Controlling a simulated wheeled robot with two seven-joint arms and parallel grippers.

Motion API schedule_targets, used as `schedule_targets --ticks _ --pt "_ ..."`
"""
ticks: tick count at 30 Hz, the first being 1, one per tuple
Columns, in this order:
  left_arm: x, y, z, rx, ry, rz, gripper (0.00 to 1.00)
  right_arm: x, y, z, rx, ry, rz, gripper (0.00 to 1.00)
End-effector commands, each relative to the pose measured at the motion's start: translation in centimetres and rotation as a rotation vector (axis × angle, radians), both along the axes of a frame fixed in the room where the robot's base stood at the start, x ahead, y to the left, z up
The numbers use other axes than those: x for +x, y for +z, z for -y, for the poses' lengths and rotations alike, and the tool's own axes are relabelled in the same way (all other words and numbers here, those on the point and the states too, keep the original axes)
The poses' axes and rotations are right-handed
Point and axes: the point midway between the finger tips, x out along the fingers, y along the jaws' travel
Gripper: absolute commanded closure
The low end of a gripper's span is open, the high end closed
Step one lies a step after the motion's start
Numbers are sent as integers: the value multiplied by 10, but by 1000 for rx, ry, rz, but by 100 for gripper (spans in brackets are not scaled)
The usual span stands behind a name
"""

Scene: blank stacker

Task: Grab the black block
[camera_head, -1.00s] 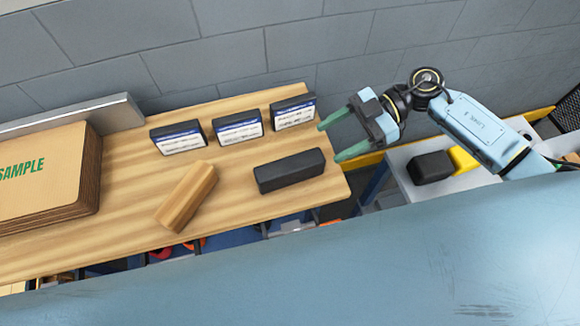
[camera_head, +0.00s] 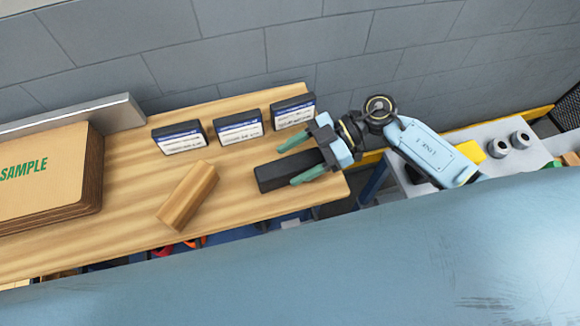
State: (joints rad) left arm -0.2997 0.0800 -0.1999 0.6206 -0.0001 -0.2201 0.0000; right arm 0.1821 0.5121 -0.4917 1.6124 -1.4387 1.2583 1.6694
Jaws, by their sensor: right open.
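The black block (camera_head: 275,176) lies on the wooden table (camera_head: 232,222) near its right end. My right gripper (camera_head: 284,165) is open with green fingers, one on the far side and one on the near side of the block in the picture. The gripper covers the block's right part. I cannot tell whether the fingers touch it or hover above it. My left gripper is not in view.
A wooden block (camera_head: 187,196) lies left of the black block. Three labelled black cases (camera_head: 238,128) stand in a row behind. A stack of cardboard (camera_head: 50,178) is at the left. A grey side table (camera_head: 470,160) with cylinders stands right.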

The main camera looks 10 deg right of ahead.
Motion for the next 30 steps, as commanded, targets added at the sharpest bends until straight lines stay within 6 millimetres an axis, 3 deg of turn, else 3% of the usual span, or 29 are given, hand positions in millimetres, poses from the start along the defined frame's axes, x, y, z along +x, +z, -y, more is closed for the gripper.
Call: schedule_targets --ticks 2,14,23,30 --pt "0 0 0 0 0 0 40 0 0 0 0 0 0 44" --pt "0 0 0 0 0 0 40 0 0 0 0 0 1 97" --pt "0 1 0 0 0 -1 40 1 6 0 3 1 5 98" --pt "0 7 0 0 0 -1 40 1 47 1 1 3 9 98"
